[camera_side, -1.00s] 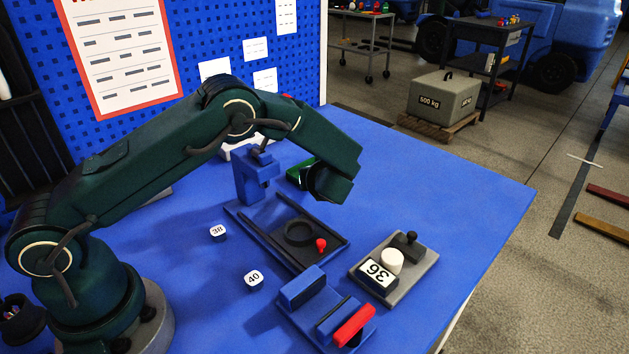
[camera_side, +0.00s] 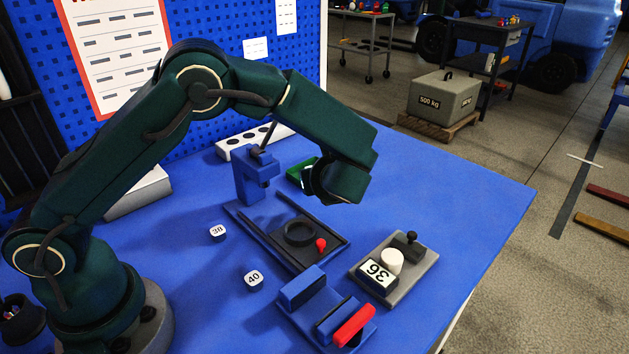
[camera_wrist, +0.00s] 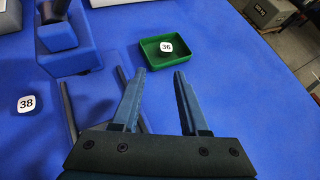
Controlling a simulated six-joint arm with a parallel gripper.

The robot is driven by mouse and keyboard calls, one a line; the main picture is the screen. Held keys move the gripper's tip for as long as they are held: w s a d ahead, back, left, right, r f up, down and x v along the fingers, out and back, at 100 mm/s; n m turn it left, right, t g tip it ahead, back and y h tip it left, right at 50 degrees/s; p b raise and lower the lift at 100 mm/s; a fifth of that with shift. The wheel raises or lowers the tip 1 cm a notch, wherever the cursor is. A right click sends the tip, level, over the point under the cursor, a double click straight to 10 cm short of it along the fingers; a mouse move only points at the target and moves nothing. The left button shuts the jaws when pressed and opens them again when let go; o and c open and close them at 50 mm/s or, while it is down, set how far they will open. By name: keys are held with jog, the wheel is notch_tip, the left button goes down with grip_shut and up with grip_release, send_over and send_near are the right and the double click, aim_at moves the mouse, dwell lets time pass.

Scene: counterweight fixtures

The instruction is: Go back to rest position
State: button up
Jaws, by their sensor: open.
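My gripper (camera_wrist: 164,77) is open and empty in the wrist view, its two fingers apart above the blue table. In the side view my gripper (camera_side: 310,182) hangs in the air at the end of my bent arm, behind the black fixture with a ring (camera_side: 299,233). A green tray (camera_wrist: 166,60) lies beyond the fingertips, with a white-topped piece marked 36 (camera_wrist: 166,46) in it. In the side view the green tray (camera_side: 297,172) is partly hidden by my gripper.
A blue upright post (camera_side: 248,180) stands close to my gripper. Pieces marked 38 (camera_side: 217,233) and 40 (camera_side: 253,280) sit on the table. A blue clamp with a red handle (camera_side: 353,325) and a grey plate (camera_side: 407,283) are in front. The table's right is clear.

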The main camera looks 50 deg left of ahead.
jog(key=s+d+r+n+h, duration=0.2)
jog(key=s+r+n+h, duration=0.2)
jog(key=s+n, duration=0.7)
jog(key=s+d+r+n+h, duration=0.2)
jog(key=s+r+n+h, duration=0.3)
jog(key=s+n, duration=0.6)
jog(key=shift+s+d+n+g+h, duration=0.2)
jog(key=shift+n+g+h, duration=0.1)
jog(key=shift+n, duration=0.1)
